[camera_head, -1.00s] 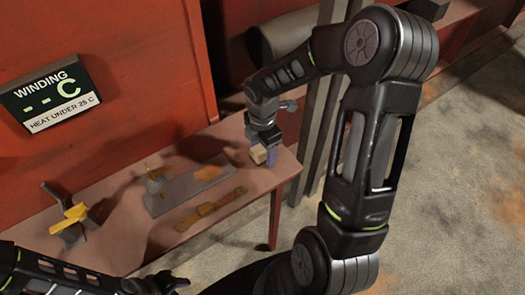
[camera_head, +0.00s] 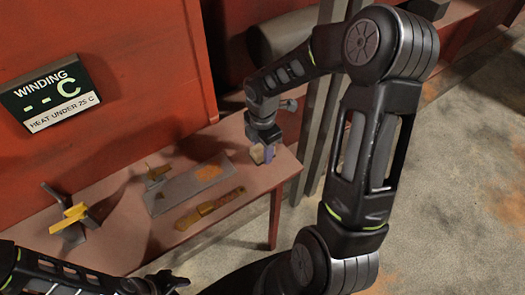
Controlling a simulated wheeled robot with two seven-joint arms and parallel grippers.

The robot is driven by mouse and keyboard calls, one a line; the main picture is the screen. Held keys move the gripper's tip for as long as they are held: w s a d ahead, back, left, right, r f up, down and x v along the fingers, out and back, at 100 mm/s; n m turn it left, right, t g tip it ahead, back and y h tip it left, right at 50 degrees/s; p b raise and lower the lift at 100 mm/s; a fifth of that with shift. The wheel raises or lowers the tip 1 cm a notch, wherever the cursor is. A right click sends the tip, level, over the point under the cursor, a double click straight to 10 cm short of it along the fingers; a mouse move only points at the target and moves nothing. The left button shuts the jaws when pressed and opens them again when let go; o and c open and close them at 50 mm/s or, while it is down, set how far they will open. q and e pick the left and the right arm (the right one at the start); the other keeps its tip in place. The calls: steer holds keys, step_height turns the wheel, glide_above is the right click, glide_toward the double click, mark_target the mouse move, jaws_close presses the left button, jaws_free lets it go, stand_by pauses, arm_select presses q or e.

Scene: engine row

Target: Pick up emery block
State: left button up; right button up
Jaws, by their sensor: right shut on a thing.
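A small tan block (camera_head: 257,153), which looks like the emery block, is at the right end of the bench. My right gripper (camera_head: 264,151) reaches down over that end of the bench and is shut on the block. A purple-blue piece (camera_head: 269,154) shows right beside the block; I cannot tell whether it is part of it. The gripper hides much of the block, and I cannot tell whether the block touches the bench top. My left gripper (camera_head: 164,282) is low at the bottom edge, in front of the bench, and its jaws are not clear.
The bench (camera_head: 120,245) bears a grey plate (camera_head: 180,190) with an orange patch, a yellow-brown tool (camera_head: 210,207) and a grey stand with a yellow piece (camera_head: 72,215). A red cabinet wall (camera_head: 130,90) with a winding sign (camera_head: 50,93) stands behind. Grey posts (camera_head: 315,125) rise behind the right end.

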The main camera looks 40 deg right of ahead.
mark_target(262, 148)
jaws_close()
steer(key=shift+r, duration=0.1)
step_height(262, 148, up, 10)
steer(key=shift+f+b, duration=0.1)
steer(key=shift+b, duration=0.2)
stand_by(0.6)
steer(key=shift+o, duration=1.6)
jaws_free()
steer(key=c, duration=0.6)
steer(key=w+a+m, duration=0.3)
steer(key=a+m, duration=0.1)
steer(key=m, duration=0.2)
steer(key=w+a+m, duration=0.4)
steer(key=m, duration=0.2)
steer(key=w+a+m, duration=0.3)
steer(key=a+m, duration=0.1)
steer(key=m, duration=0.1)
steer(key=shift+w+a+f+m, duration=0.15)
steer(key=shift+w+a+m, duration=0.05)
steer(key=shift+m, duration=0.2)
steer(key=shift+c, duration=0.2)
